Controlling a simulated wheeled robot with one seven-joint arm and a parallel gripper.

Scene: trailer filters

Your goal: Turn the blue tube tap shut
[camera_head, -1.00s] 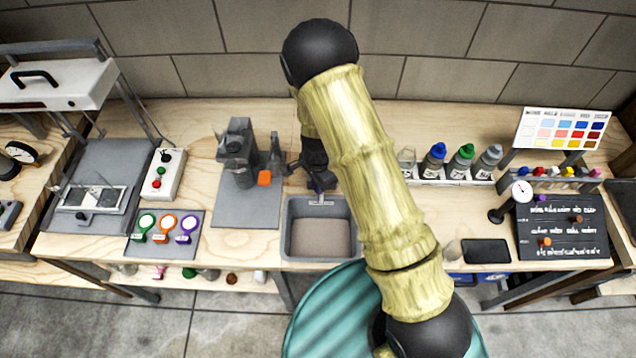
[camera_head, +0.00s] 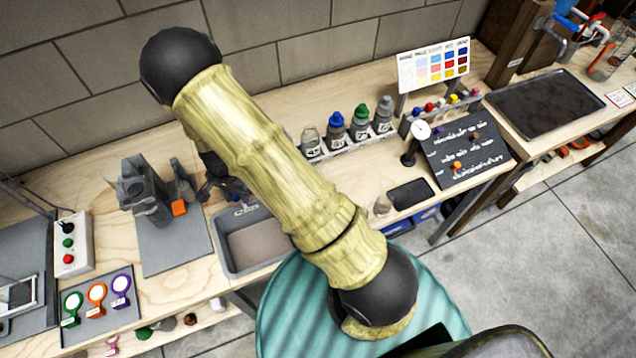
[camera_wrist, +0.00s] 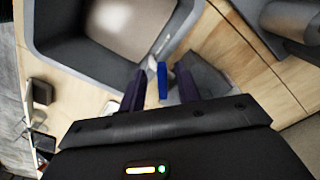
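A fitting with blue and red parts stands at the top right of the head view, on the far-right bench; its blue part (camera_head: 566,24) looks like the blue tube tap, but it is too small to tell whether it is turned open or shut. My gripper is mostly hidden behind my arm in the head view, near the grey sink (camera_head: 222,247). In the wrist view my gripper (camera_wrist: 160,85) has its two dark fingers apart. A small blue piece (camera_wrist: 162,80) shows between them, with gaps on both sides; I cannot tell what it is.
A black tray (camera_head: 550,103) lies on the far-right bench, left of glass vessels (camera_head: 608,62). Capped bottles (camera_head: 336,131), a colour chart (camera_head: 433,66) and a dial gauge (camera_head: 421,131) stand on the nearer bench. The floor at the right is clear.

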